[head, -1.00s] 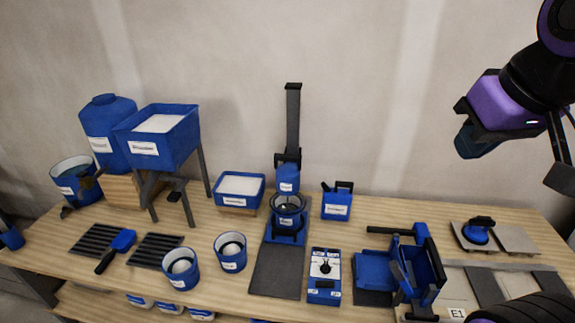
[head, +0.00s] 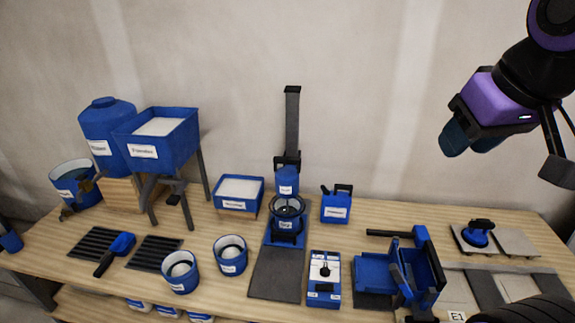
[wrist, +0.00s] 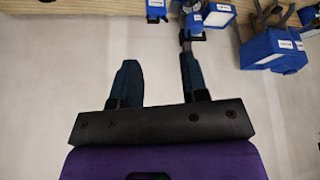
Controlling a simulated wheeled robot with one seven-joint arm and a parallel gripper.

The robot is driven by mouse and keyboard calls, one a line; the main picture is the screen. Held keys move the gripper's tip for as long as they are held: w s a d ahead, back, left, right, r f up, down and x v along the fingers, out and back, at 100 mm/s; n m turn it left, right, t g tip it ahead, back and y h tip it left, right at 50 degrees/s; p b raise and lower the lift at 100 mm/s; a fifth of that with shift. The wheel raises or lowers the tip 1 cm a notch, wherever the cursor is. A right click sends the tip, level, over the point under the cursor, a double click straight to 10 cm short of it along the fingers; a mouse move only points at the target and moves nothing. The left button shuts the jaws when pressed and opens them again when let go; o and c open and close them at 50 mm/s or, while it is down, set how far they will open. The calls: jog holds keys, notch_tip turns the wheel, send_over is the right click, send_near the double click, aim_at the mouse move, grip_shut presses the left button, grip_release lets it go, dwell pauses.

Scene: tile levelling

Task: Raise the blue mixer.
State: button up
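The blue mixer (head: 287,181) has a blue motor head on a tall dark column (head: 292,122) at the back middle of the bench. The head sits low, just above a dark-rimmed bowl (head: 287,206) on the mixer's base. Whether its paddle is inside the bowl cannot be made out. My gripper (head: 472,138) is high in the air, to the right of the mixer and well apart from it. Its two fingers stand apart with nothing between them, as the wrist view (wrist: 157,82) shows. That view sees the bench upside down, with the mixer (wrist: 193,22) partly behind one finger.
A hopper on legs (head: 160,140) is farther left. A control box (head: 324,279) and a blue clamp-like device (head: 405,268) are in front. The air above the bench is clear.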

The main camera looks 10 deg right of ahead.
jog(key=shift+o, duration=0.3)
jog(key=w+a+r+n, duration=0.1)
jog(key=w+r+n, duration=0.1)
jog(key=w, duration=0.5)
jog(key=w+a+r+n+g, duration=0.1)
jog(key=w+r+n, duration=0.1)
jog(key=w, duration=0.6)
jog(key=shift+w+a, duration=0.15)
jog(key=shift+a, duration=0.1)
jog(key=n+g, duration=0.4)
jog(key=n, duration=0.6)
send_over(287, 158)
notch_tip(287, 158, down, 26)
jog(key=f, duration=0.1)
notch_tip(287, 158, down, 11)
jog(key=shift+r, duration=0.2)
jog(key=shift+c, duration=0.2)
